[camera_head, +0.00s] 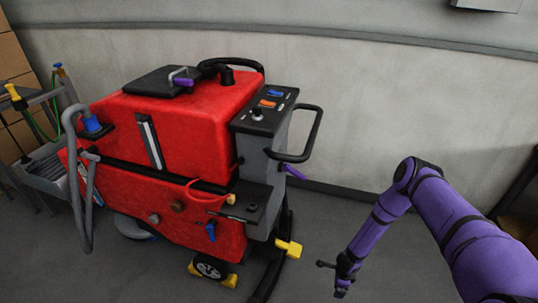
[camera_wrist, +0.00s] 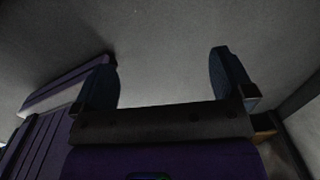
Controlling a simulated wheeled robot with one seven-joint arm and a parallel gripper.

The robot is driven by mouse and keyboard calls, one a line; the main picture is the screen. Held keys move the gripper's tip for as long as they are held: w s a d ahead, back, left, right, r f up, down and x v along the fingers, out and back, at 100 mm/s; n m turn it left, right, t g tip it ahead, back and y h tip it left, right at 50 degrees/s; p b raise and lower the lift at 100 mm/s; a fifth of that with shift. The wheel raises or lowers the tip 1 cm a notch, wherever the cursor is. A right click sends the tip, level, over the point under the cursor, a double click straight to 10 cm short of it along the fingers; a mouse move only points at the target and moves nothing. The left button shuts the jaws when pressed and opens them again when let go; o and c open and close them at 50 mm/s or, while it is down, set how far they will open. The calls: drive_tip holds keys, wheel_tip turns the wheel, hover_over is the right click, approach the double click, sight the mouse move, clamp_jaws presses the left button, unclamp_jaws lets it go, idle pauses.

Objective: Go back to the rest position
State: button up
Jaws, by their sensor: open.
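My purple arm reaches in from the right in the head view. My gripper (camera_head: 341,282) hangs low over the grey floor, to the right of the red scrubber machine (camera_head: 190,120) and apart from it. In the wrist view my gripper (camera_wrist: 170,84) has its two dark fingers spread wide, with nothing between them.
A grey cart (camera_head: 50,175) stands at the far left. A pale wall (camera_head: 420,95) closes the back. Floor between scrubber and arm is clear.

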drive_tip(key=w+r+n+t, duration=0.1)
drive_tip(key=w+r+n, duration=0.1)
drive_tip(key=w+r, duration=0.45)
drive_tip(key=w+r+n+y, duration=0.1)
drive_tip(key=w+r, duration=0.3)
drive_tip(key=r, duration=0.6)
drive_tip(key=w+r+n+t, duration=0.1)
drive_tip(key=w+r+n, duration=0.1)
drive_tip(key=w+r, duration=0.45)
wheel_tip(320, 180, up, 33)
drive_tip(key=n+t, duration=0.1)
drive_tip(key=n, duration=0.5)
drive_tip(key=s+a+r+n+t, duration=0.1)
drive_tip(key=s+r+n, duration=0.2)
drive_tip(key=s+r, duration=0.65)
drive_tip(key=s+r+n, duration=0.2)
drive_tip(key=s+r, duration=0.4)
drive_tip(key=r, duration=0.7)
drive_tip(key=s+d+r+n, duration=0.1)
drive_tip(key=s+r, duration=0.3)
drive_tip(key=s, duration=0.8)
drive_tip(key=s+d+r+n+h, duration=0.1)
drive_tip(key=s+r+n, duration=0.3)
drive_tip(key=s, duration=0.9)
drive_tip(key=shift+r+t, duration=0.4)
